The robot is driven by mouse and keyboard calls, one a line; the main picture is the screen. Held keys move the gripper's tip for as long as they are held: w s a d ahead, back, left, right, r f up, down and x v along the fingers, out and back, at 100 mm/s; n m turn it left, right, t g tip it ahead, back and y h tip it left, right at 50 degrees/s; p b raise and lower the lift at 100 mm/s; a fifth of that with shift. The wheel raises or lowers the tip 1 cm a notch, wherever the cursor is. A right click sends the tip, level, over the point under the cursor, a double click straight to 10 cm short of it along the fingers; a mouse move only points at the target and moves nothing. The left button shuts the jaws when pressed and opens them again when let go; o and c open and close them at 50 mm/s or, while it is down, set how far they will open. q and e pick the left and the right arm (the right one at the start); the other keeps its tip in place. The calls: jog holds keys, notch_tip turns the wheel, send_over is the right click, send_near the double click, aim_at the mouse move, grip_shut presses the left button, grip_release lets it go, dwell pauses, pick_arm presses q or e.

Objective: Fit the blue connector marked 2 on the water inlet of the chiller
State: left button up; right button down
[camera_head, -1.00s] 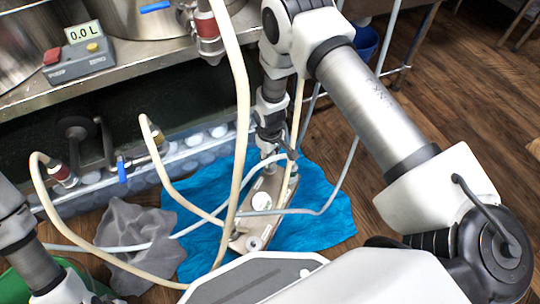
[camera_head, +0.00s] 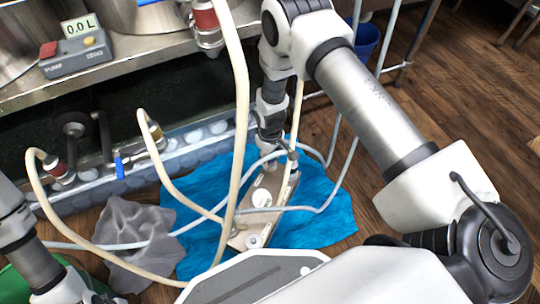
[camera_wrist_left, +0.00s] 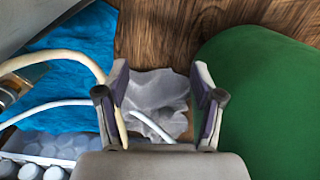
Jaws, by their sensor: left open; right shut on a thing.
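The chiller (camera_head: 262,198), a beige-grey block with pale round ports on its face, lies tilted on a blue cloth (camera_head: 325,215). My right gripper (camera_head: 287,155) is at its upper end, shut on a small piece at a pale blue-grey hose (camera_head: 322,168). This looks like the connector, but the fingers hide most of it and no mark is readable. I cannot tell whether it touches a port. My left gripper (camera_wrist_left: 160,72) is open and empty above a grey cloth (camera_wrist_left: 157,95); it barely shows at the lower left of the head view.
Cream hoses (camera_head: 241,95) cross in front of the chiller. A metal bench (camera_head: 120,72) with a 0.0 L meter (camera_head: 78,42) stands behind. A green container (camera_wrist_left: 262,95) is beside my left gripper. A blue bucket (camera_head: 366,40) stands at the back.

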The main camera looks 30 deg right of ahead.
jog(key=shift+f, duration=0.2)
jog(key=c, duration=0.6)
grip_release()
